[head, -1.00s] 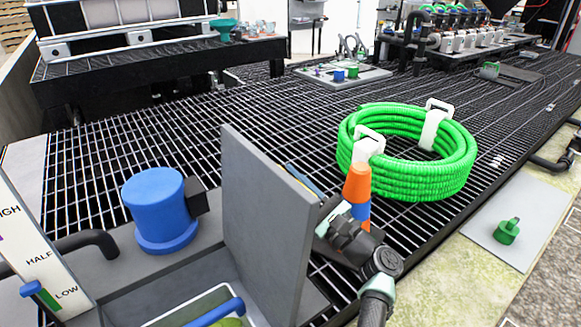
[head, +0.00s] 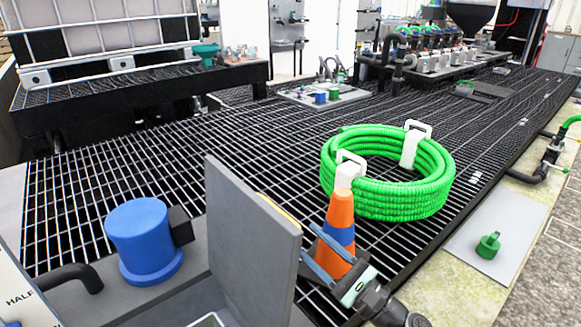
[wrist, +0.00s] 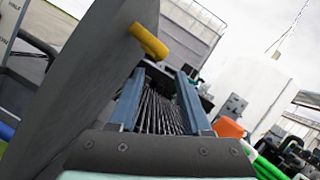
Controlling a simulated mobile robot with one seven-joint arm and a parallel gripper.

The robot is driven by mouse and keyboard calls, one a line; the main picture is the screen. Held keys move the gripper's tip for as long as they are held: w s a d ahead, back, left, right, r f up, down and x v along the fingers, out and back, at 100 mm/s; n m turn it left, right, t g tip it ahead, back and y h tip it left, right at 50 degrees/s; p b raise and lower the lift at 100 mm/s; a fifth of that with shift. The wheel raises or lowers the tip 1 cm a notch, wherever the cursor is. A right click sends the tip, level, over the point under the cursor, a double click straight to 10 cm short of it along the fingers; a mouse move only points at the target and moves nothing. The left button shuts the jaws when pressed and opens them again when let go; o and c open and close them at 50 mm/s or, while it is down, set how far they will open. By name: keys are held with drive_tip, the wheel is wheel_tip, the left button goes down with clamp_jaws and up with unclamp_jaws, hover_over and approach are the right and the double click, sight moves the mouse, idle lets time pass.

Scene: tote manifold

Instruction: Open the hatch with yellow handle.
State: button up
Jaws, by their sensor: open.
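The hatch (head: 252,245) is a grey panel standing upright over an open box in the head view; it also fills the left of the wrist view (wrist: 85,75). Its yellow handle (wrist: 148,42) sticks out from the panel's far face in the wrist view. Only a yellow sliver of it (head: 278,209) shows past the panel's edge in the head view. My gripper (head: 307,240) is open and empty on the far side, right of the panel. In the wrist view its blue-grey fingers (wrist: 161,72) are spread, with the handle above and left of them, apart from them.
An orange and blue cone (head: 341,215) stands close behind my gripper. A coiled green hose (head: 440,185) lies on the grating beyond. A blue capped fitting (head: 143,240) stands left of the hatch. The grating (head: 210,135) behind is mostly free.

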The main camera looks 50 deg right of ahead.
drive_tip(key=shift+v, duration=1.5)
